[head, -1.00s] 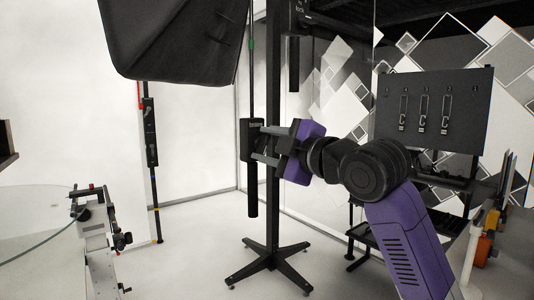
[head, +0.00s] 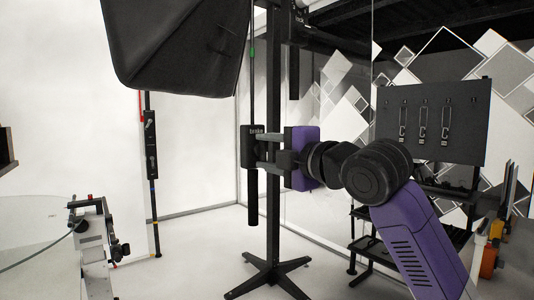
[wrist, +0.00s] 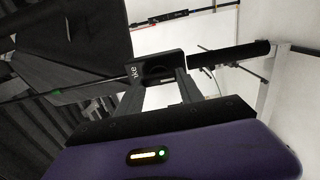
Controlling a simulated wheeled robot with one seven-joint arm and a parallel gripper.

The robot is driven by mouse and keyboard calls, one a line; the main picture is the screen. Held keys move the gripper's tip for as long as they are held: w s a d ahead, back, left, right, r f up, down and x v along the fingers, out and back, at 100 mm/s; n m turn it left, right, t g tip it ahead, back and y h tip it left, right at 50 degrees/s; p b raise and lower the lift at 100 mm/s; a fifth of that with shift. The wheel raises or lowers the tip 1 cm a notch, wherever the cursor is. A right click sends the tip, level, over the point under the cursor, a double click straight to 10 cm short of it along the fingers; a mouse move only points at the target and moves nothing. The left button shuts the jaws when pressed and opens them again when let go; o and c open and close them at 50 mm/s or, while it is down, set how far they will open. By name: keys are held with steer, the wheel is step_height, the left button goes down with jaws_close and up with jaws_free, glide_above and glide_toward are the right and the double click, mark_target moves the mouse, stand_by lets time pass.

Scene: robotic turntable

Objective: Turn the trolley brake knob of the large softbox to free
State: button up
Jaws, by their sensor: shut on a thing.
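The large softbox (head: 180,45) hangs at the upper left in the head view, beside its black stand (head: 273,215). A dark box marked "brake" (head: 247,152) sits on the thin vertical rod left of the stand post. My gripper (head: 262,147) reaches it from the right, with its fingertips at the box. In the wrist view the box (wrist: 173,57) lies beyond the fingers, and the dark round knob (wrist: 158,70) is between the tips. My gripper (wrist: 160,85) is shut on the knob. The fingers partly hide it, and its setting cannot be read.
A glass round table (head: 30,235) with a small device (head: 95,225) is at the lower left. A dark panel (head: 432,122) with several hooks stands behind my arm. The stand's foot (head: 268,275) spreads on the floor. Floor between table and stand is clear.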

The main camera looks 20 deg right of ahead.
steer(key=shift+f, duration=0.1)
steer(key=o, duration=1.4)
steer(key=b+v, duration=0.1)
steer(key=v, duration=0.6)
steer(key=shift+s, duration=0.4)
